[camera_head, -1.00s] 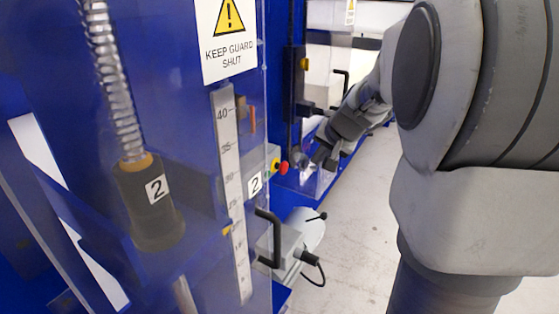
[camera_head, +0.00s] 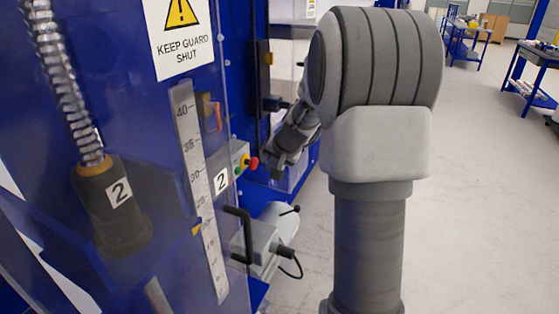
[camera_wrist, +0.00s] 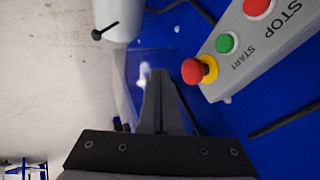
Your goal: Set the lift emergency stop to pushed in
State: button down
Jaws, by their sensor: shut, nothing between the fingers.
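The emergency stop is a red mushroom button (camera_wrist: 192,71) on a yellow collar, at the end of a grey control box (camera_wrist: 262,45) in the wrist view. In the head view the red button (camera_head: 253,163) sits beside a label 2 on the blue machine. My gripper (camera_wrist: 160,78) is shut and empty, its fingers left of the button in the wrist view with a small gap in the picture. In the head view my gripper (camera_head: 272,172) is just right of the button. I cannot tell whether they touch or how far in the button is.
The box also carries a green START button (camera_wrist: 226,43) and a red STOP button (camera_wrist: 257,6). A clear guard with a ruler (camera_head: 199,190) stands at left. A black handle (camera_head: 240,232) and grey motor housing (camera_head: 262,245) lie below.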

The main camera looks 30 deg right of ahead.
aim_at(252, 163)
jog(key=shift+w+a+r, duration=0.1)
jog(key=shift+w+a, duration=0.75)
jog(key=shift+w, duration=0.2)
